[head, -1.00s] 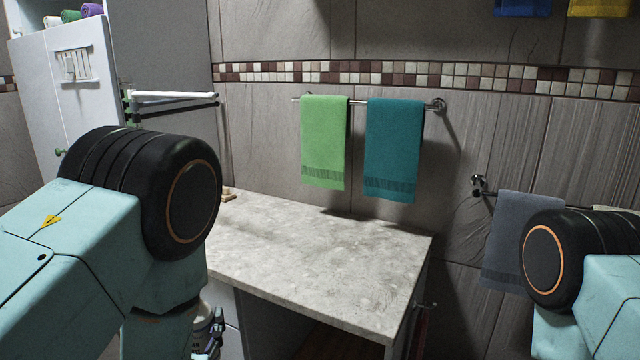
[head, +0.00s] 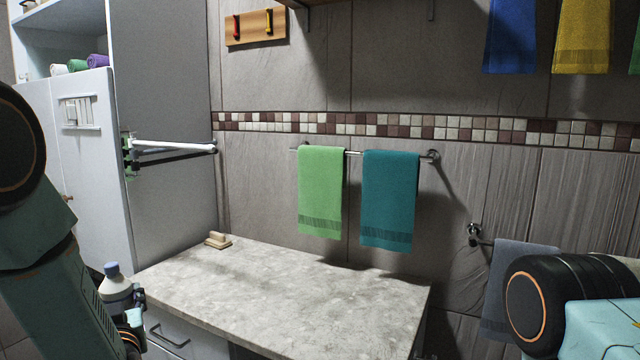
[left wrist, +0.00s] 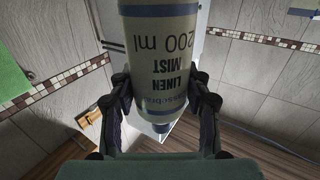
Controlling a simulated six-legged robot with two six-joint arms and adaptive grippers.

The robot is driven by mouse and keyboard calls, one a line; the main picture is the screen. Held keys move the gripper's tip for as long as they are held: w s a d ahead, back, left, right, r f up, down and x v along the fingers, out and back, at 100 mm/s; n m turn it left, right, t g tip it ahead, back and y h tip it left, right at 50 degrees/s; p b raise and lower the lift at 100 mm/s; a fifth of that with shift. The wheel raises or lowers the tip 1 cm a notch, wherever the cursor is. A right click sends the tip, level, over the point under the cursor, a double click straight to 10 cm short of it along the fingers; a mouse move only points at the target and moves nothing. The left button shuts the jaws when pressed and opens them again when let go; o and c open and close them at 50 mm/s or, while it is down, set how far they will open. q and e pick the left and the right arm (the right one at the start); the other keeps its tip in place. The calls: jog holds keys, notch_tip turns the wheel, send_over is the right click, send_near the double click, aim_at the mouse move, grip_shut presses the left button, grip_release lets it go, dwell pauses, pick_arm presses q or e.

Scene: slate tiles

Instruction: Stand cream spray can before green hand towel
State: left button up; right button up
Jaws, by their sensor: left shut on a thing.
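The cream spray can (head: 116,284) with a blue-grey cap is in my left gripper (head: 130,302), at the lower left of the head view, left of the countertop's front corner. The can is roughly upright. In the left wrist view the can (left wrist: 160,60), lettered "LINEN MIST 200 ml", sits between both fingers of the left gripper (left wrist: 160,108). The green hand towel (head: 320,195) hangs from a wall rail above the back of the stone countertop (head: 290,300). My right gripper is outside the views; only part of that arm shows at the right.
A small wooden block (head: 218,240) lies at the countertop's back left corner. A teal towel (head: 389,200) hangs right of the green one. The countertop below the towels is clear. A tall cabinet (head: 165,85) stands at the left, and a grey towel (head: 505,270) hangs at the right.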

aim_at(123, 294)
pick_arm(q)
jog(key=shift+r, duration=0.7)
jog(key=shift+s+d+r+m+t+h, duration=0.15)
jog(key=shift+s+d+r+m+h, duration=0.15)
jog(key=shift+d, duration=0.3)
jog(key=shift+s+d+r+m+t+h, duration=0.1)
jog(key=shift+s+d+t+h, duration=0.1)
jog(key=shift+s+d, duration=0.3)
jog(key=s+d+f+m+t+h+b, duration=0.1)
jog(key=s+d+f+h, duration=0.3)
jog(key=d+f, duration=0.4)
jog(key=s+d+f+m+t+h+b, duration=0.1)
jog(key=s+d+f+m+h, duration=0.3)
jog(key=s+d+f, duration=0.2)
jog(key=shift+d+f, duration=0.85)
jog(key=shift+a, duration=0.1)
